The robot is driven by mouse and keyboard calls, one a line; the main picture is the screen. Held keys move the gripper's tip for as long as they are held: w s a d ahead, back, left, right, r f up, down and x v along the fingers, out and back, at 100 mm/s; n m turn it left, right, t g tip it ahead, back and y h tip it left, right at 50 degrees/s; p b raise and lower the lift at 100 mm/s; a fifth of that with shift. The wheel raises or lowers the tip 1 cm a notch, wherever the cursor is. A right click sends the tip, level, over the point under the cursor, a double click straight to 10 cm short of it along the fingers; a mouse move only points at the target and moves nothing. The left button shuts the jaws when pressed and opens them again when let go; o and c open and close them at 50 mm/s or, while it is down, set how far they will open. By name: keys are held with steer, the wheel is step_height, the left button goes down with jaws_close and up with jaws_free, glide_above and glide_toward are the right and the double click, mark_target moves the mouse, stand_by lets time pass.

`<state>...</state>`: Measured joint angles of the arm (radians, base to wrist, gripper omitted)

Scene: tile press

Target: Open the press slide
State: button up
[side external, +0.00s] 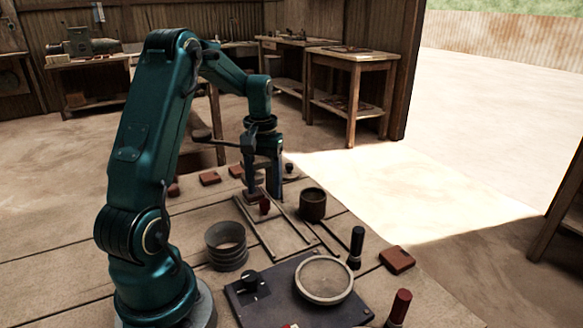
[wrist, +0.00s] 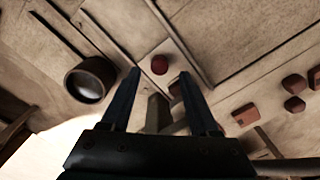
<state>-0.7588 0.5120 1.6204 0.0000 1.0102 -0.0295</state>
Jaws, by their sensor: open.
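The press slide shows in the wrist view as a pale plate (wrist: 172,48) with a round red knob (wrist: 159,64) on it, between dark rails (wrist: 182,40). In the side view the red knob (side external: 265,205) stands at the far end of two long rails (side external: 292,222). My gripper (side external: 263,192) is open and points down close above the knob. In the wrist view the fingers of my gripper (wrist: 160,74) lie left and right of the knob, with gaps on both sides. I cannot tell whether the fingertips reach knob height. The press behind is partly hidden by my gripper.
A dark brown cup (side external: 313,204) stands right of the rails, and a grey ring-shaped pot (side external: 227,246) left of them. A dark panel (side external: 283,311) with a round dish (side external: 323,280) lies in front. A black bottle (side external: 356,246) and several red tiles (side external: 396,260) are around.

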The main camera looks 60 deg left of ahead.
mark_target(265, 201)
steer(key=shift+f, duration=1.6)
jaws_close()
steer(key=shift+d, duration=0.1)
